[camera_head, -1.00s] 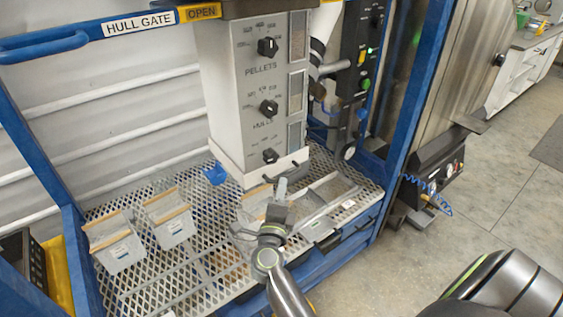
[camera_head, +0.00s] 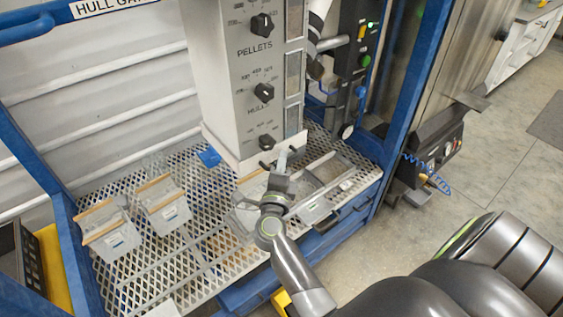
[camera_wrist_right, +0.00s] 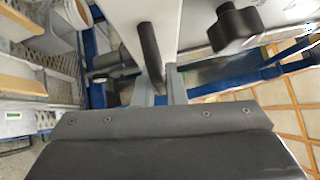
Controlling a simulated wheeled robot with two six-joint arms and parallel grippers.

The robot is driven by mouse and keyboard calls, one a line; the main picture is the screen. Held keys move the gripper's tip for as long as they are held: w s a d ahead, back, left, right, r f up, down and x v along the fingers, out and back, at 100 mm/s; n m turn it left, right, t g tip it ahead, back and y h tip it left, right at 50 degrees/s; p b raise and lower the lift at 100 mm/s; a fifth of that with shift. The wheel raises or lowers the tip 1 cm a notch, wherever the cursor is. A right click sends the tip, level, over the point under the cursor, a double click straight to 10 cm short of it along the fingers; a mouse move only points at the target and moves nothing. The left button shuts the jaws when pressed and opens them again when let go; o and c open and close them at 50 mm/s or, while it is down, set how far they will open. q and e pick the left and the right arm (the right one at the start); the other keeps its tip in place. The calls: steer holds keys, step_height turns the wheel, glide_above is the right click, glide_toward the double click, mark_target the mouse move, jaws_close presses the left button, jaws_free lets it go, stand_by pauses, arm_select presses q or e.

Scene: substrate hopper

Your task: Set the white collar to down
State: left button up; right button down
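The white collar (camera_head: 225,153) is a pale band around the bottom of the grey hopper column, above the mesh shelf. Short black handle parts (camera_head: 265,164) stick out at its front corner. My right gripper (camera_head: 283,158) is at that corner, close to the handle parts. In the right wrist view, a black rod (camera_wrist_right: 149,45) runs along a pale surface down to the two pale fingers of my right gripper (camera_wrist_right: 160,92). The rod's end shows between the fingers. Whether they clamp it is unclear. My left gripper is not in view.
The column carries black knobs (camera_head: 264,92); one knob (camera_wrist_right: 235,27) is close in the wrist view. Clear bins (camera_head: 162,203) stand on the mesh shelf (camera_head: 195,258). A blue frame post (camera_head: 408,75) rises at right. Open floor lies beyond it.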

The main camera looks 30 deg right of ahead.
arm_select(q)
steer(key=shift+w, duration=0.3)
